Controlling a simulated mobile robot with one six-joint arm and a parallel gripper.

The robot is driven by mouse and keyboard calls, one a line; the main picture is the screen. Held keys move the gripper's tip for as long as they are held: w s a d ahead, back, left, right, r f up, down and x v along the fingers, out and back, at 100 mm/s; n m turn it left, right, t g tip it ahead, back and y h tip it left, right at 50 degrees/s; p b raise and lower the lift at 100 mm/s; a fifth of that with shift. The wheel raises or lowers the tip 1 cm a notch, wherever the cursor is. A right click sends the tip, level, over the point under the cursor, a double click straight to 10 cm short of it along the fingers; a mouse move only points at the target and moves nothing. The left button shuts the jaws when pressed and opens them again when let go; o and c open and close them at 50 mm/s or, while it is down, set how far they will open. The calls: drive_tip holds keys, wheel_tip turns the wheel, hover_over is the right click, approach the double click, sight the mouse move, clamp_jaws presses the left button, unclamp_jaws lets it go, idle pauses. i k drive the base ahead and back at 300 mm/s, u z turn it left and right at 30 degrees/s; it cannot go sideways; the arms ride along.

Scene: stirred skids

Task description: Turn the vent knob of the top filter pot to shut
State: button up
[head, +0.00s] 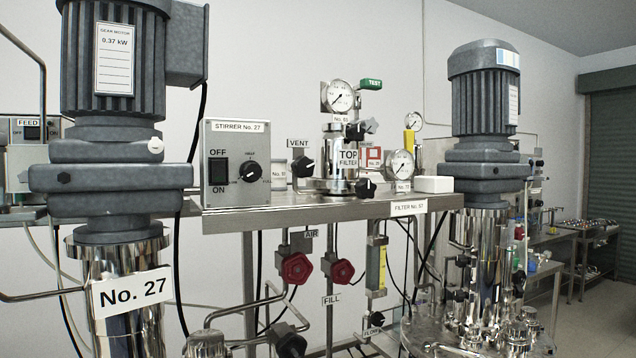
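The top filter pot (328,160) is a shiny metal cylinder with a "TOP FILTER" label, standing on a steel shelf (300,214). The vent knob (304,166) is black and sits at the pot's left side, just under a "VENT" label (298,144). Which way the vent knob is turned is too small to tell. Another black knob (366,188) sits at the pot's lower right, and a further dark knob is near its top right (371,126). My gripper is not in view.
A stirrer box (236,163) with a switch and dial stands left of the pot. Gauges (341,96) and a green "TEST" tag (371,84) rise above it. Large motors flank the shelf, left (112,60) and right (486,90). Red valve handles (296,268) hang below.

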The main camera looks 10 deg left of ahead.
sight(303, 167)
drive_tip(key=u, duration=0.2)
drive_tip(key=k, duration=1.1)
drive_tip(key=u, duration=0.45)
drive_tip(key=i, duration=1)
